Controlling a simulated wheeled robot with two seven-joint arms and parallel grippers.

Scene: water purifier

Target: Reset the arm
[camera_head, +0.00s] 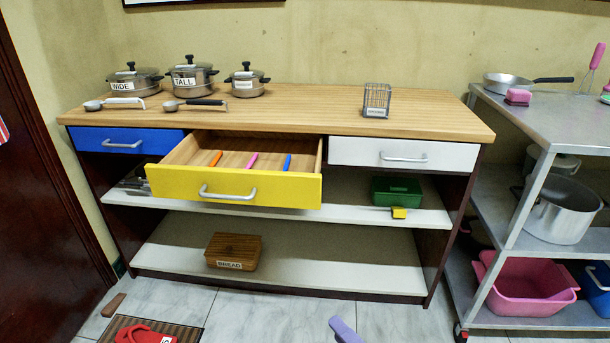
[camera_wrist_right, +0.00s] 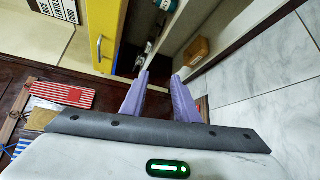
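My right gripper (camera_head: 345,330) shows only as a purple fingertip at the bottom edge of the head view, low in front of the cabinet. In the right wrist view both purple fingers of the right gripper (camera_wrist_right: 160,85) stand apart with nothing between them. My left gripper is not in view. The yellow drawer (camera_head: 236,186) is pulled out, with an orange, a pink and a blue stick-like item inside. Its yellow front also shows in the right wrist view (camera_wrist_right: 103,35).
The wooden counter (camera_head: 300,112) holds three lidded pots, two ladle-like utensils and a wire basket (camera_head: 377,100). A bread box (camera_head: 233,251) sits on the lower shelf. A metal rack (camera_head: 545,130) stands right. A mat with a red item (camera_head: 145,335) lies front left.

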